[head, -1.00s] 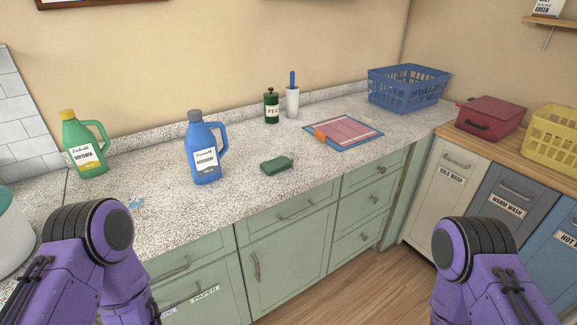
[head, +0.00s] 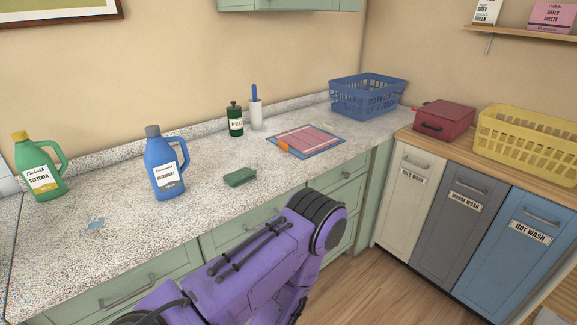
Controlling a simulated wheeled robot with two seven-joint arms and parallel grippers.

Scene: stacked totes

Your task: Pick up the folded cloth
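One of my purple arms crosses the lower middle of the head view, in front of the counter. Neither gripper shows.
A blue detergent jug (head: 162,164) and a green softener jug (head: 40,172) stand on the counter (head: 120,262). A green canister (head: 235,122) and a white holder (head: 255,115) stand behind. A blue basket (head: 368,97), red box (head: 443,119) and yellow basket (head: 530,131) are right.

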